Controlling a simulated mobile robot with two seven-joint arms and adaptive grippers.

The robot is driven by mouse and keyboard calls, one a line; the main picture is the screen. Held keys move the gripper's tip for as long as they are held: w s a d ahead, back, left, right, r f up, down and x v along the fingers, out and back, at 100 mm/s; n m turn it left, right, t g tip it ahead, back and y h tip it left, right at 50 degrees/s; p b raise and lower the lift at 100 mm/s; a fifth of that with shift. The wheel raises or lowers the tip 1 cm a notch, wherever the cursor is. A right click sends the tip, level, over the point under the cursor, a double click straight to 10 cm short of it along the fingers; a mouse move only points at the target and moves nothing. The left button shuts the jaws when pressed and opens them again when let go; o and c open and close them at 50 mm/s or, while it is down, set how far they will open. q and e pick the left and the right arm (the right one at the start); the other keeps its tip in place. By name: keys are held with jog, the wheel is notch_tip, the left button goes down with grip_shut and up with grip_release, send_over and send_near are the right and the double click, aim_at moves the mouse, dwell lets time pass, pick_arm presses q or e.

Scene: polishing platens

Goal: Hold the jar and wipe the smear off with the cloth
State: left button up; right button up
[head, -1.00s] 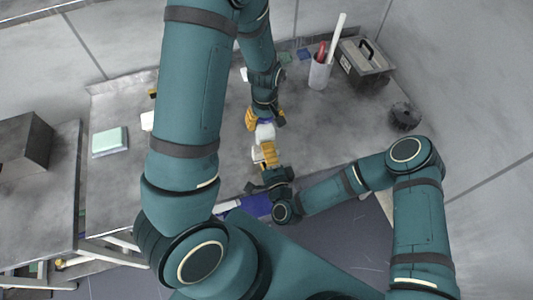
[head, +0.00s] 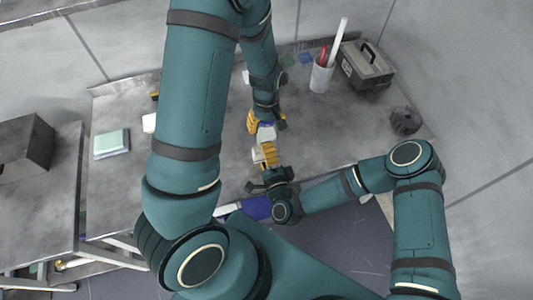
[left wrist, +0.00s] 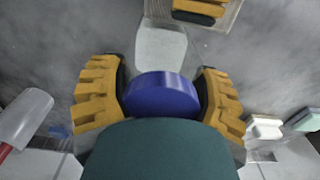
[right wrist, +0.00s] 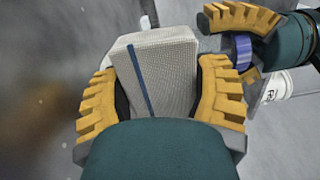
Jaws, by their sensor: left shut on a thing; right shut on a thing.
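My left gripper (head: 266,122) is shut on the jar, with a finger on either side of its blue lid (left wrist: 162,96). The pale body of the jar (left wrist: 160,48) shows beyond the lid in the left wrist view. My right gripper (head: 268,157) is shut on the cloth (right wrist: 170,72), a thick pale folded pad with a dark blue stripe. The cloth is just below the jar in the head view. In the right wrist view the blue lid (right wrist: 243,50) is right of the cloth; I cannot tell whether cloth and jar touch. I cannot make out the smear.
A cup (head: 321,76) with a red and a white stick and a dark toolbox (head: 366,66) stand at the back right. A dark round part (head: 405,121) lies at the right edge. A pale green pad (head: 111,143) lies on the left. The bench between is mostly clear.

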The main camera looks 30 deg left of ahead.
aim_at(278, 147)
jog(key=shift+w+a, duration=0.25)
jog(key=shift+a, duration=0.05)
jog(key=shift+w+d, duration=0.1)
jog(key=shift+w+d, duration=1.3)
jog(key=shift+w, duration=0.1)
jog(key=shift+a, duration=0.1)
jog(key=shift+s+a, duration=1.35)
jog(key=shift+s, duration=0.15)
jog(key=shift+d+r, duration=0.1)
jog(key=shift+r, duration=0.05)
jog(key=shift+w+d, duration=1.3)
jog(key=shift+w, duration=0.25)
